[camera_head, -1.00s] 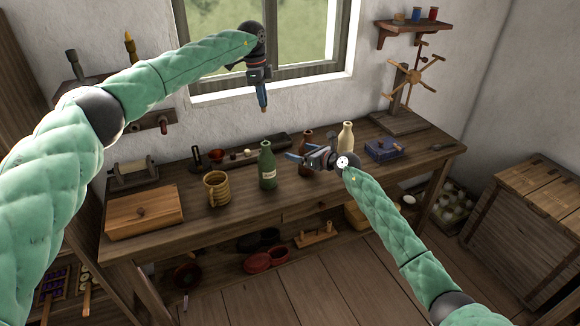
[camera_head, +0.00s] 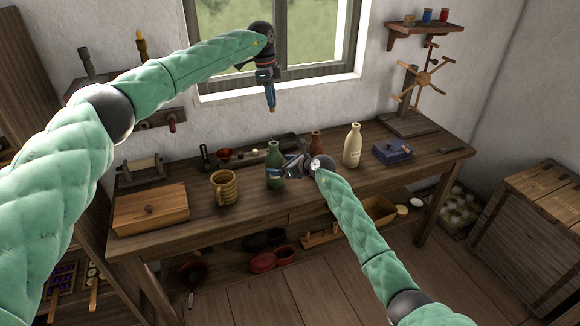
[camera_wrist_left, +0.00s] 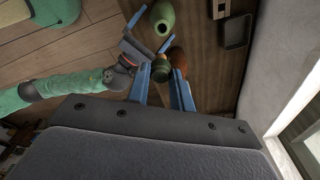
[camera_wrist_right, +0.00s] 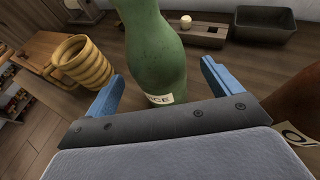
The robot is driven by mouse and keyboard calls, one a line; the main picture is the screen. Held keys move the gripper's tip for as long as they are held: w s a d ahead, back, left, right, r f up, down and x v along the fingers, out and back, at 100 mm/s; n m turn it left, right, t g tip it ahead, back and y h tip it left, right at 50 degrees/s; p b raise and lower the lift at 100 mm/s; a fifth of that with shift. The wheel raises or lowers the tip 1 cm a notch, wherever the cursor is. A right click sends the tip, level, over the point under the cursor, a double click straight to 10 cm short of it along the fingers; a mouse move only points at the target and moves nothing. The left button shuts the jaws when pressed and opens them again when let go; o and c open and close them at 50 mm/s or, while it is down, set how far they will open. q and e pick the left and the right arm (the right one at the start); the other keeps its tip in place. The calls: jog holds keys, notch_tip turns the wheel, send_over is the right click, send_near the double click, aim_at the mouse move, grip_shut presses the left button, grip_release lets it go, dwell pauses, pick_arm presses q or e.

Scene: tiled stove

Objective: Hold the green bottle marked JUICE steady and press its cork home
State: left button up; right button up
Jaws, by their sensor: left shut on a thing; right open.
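The green bottle (camera_head: 274,155) stands upright on the wooden workbench. In the right wrist view the bottle (camera_wrist_right: 156,55) rises ahead of my right gripper, its pale label (camera_wrist_right: 165,99) partly hidden, with "CE" readable. My right gripper (camera_head: 277,172) is open, its blue fingers (camera_wrist_right: 162,86) spread to either side of the bottle in that view. My left gripper (camera_head: 272,109) is high in front of the window, pointing down.
A brown bottle (camera_head: 316,142) and a cream bottle (camera_head: 352,146) stand just right of the green one. A ribbed mug (camera_head: 224,188) and a wooden box (camera_head: 150,208) are to its left. A blue box (camera_head: 392,152) lies further right. Bare bench (camera_head: 255,205) shows in front.

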aim_at(272, 111)
jog(key=shift+x, duration=2.05)
jog(key=shift+s, duration=0.1)
jog(key=c, duration=1.5)
pick_arm(q)
jog(key=shift+f, duration=2.85)
